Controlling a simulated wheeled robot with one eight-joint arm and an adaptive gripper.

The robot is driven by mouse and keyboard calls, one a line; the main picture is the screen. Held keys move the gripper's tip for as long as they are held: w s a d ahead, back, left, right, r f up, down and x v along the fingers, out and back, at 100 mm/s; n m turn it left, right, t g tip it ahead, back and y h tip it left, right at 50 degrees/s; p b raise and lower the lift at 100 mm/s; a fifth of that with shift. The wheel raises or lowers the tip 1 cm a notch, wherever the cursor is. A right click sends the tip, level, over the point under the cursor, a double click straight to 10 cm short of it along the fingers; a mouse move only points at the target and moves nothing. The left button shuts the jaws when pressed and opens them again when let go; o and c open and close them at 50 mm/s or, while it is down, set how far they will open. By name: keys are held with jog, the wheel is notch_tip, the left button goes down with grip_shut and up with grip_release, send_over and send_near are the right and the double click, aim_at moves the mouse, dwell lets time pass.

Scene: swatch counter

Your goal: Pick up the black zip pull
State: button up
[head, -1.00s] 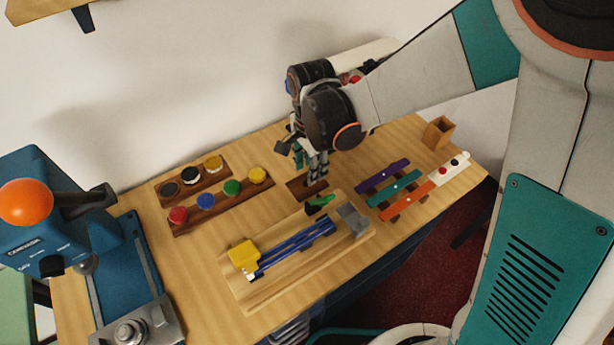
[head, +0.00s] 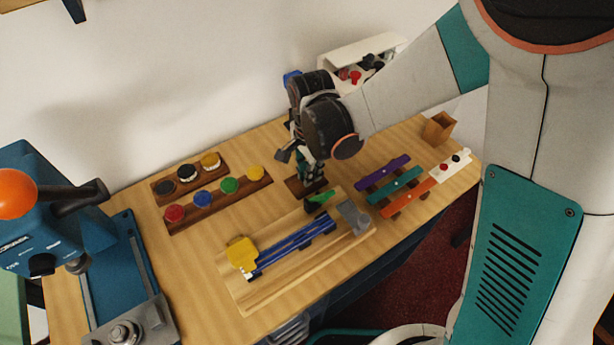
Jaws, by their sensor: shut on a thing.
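My gripper (head: 311,183) points down over a small dark brown wooden holder (head: 294,187) in the middle of the counter. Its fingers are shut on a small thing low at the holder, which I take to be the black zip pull. The fingers cover it, so its shape and whether it touches the holder cannot be made out.
Just in front lies a wooden jig (head: 240,295) with a blue zip, a yellow block and a green piece. Racks of coloured buttons (head: 215,205) stand left, coloured strips (head: 394,187) right. A blue press (head: 100,255) stands at far left.

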jog(key=shift+r, duration=0.15)
notch_tip(320, 180, up, 20)
jog(key=p, duration=1.3)
jog(key=shift+p, duration=0.3)
jog(key=shift+f, duration=0.2)
